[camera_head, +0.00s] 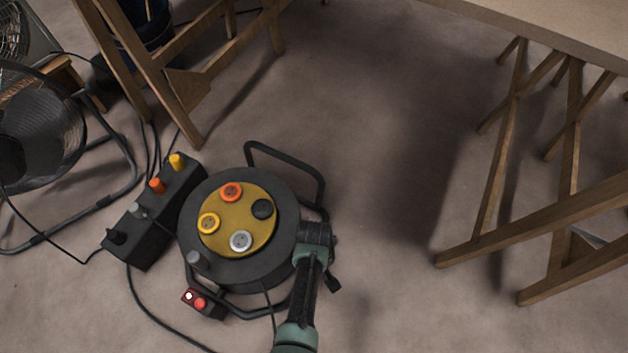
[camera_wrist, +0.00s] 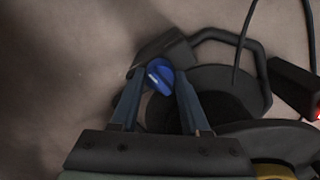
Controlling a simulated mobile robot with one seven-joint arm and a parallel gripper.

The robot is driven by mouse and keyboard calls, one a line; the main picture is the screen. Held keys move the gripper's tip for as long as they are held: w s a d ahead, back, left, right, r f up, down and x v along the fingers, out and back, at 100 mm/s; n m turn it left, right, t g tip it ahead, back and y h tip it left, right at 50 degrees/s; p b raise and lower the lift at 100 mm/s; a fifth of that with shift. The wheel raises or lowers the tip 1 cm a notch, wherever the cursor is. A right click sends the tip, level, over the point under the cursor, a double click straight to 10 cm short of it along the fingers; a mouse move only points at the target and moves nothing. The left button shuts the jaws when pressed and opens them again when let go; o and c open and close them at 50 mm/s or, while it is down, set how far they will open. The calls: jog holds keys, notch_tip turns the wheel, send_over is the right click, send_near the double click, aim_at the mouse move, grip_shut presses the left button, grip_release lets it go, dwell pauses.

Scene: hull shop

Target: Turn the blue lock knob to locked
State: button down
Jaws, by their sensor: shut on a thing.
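The blue lock knob (camera_wrist: 160,75) shows in the wrist view between the two fingertips of my gripper (camera_wrist: 157,78). The fingers are closed on it from both sides. A pale mark shows on its face; I cannot tell which setting it points to. In the head view my gripper (camera_head: 316,236) is at the right edge of the black cable reel (camera_head: 250,270), and it hides the knob there. The reel's yellow face (camera_head: 238,222) carries orange, yellow, grey and black round sockets.
A black box (camera_head: 150,225) with several coloured plugs stands left of the reel. A small red switch box (camera_head: 203,303) lies in front. A fan (camera_head: 40,125) stands far left. Wooden trestles (camera_head: 510,150) and a table (camera_head: 570,25) are at right. Cables cross the floor.

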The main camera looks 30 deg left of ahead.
jog(key=m+p, duration=0.1)
jog(key=m, duration=0.4)
jog(key=shift+r+m+p, duration=0.1)
jog(key=shift+m+p, duration=0.2)
jog(key=shift+p, duration=0.05)
jog(key=shift+m+p, duration=0.4)
jog(key=shift+m, duration=1.9)
jog(key=shift+c, duration=1.9)
grip_release()
notch_tip(320, 180, up, 13)
jog(key=p, duration=0.9)
